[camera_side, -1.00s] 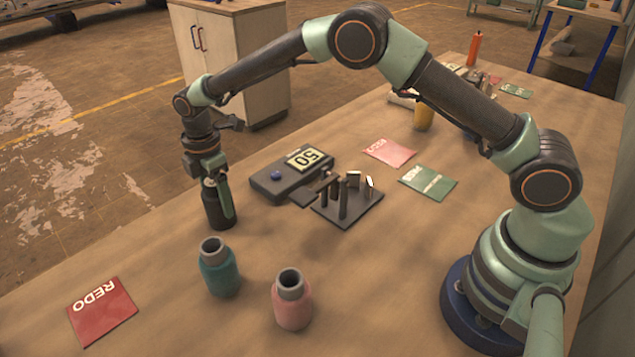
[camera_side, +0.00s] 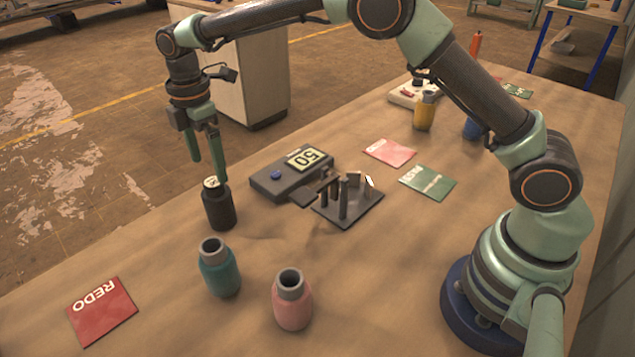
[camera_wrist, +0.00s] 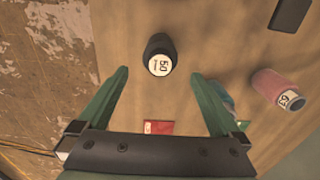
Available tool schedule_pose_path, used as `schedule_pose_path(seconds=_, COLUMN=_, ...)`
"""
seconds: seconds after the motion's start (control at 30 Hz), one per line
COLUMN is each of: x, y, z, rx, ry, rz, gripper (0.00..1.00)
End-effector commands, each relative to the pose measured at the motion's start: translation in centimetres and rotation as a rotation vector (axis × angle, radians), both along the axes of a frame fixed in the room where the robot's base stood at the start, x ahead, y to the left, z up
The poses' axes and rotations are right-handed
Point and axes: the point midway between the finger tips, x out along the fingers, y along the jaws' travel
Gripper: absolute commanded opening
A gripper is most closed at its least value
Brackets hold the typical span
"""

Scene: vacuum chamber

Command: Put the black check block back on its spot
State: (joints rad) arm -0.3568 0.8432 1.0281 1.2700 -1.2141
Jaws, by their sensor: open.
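The black check block (camera_side: 219,209) is a dark upright cylinder with a narrower pale-labelled top, standing on the table left of the gauge. In the wrist view the block (camera_wrist: 160,46) shows a white label that reads 50. My gripper (camera_side: 208,170) is open and empty, pointing down with its fingertips just above the block's top. In the wrist view the block appears beyond and between the two fingertips. I cannot make out a marked spot under the block.
A gauge (camera_side: 268,183) displaying 50 and a dark fixture plate with posts (camera_side: 365,211) stand to the right. Teal (camera_side: 221,276) and pink (camera_side: 293,309) bottles stand nearer the camera. A red REDO card (camera_side: 101,311) lies front left. Pink and green cards lie behind the fixture.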

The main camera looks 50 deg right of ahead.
Motion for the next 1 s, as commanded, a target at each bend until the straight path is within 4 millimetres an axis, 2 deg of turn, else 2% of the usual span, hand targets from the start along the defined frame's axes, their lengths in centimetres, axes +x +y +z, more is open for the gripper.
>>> schedule_pose_path(seconds=0.1, x=0.1, y=0.0, z=1.5, rx=0.001, ry=-0.002, rz=0.0, gripper=1.0)
schedule_pose_path(seconds=0.27, x=-0.1, y=-0.2, z=2.6, rx=0.002, ry=-0.004, rz=-0.013, gripper=1.0)
schedule_pose_path(seconds=0.47, x=-1.2, y=-2.9, z=6.5, rx=0.024, ry=-0.057, rz=-0.183, gripper=1.0)
schedule_pose_path(seconds=0.7, x=-5.1, y=-8.1, z=11.7, rx=0.082, ry=-0.151, rz=-0.525, gripper=1.0)
schedule_pose_path(seconds=0.83, x=-8.0, y=-10.7, z=13.5, rx=0.121, ry=-0.199, rz=-0.71, gripper=1.0)
schedule_pose_path(seconds=1.0, x=-12.2, y=-13.7, z=14.6, rx=0.182, ry=-0.259, rz=-0.948, gripper=1.0)
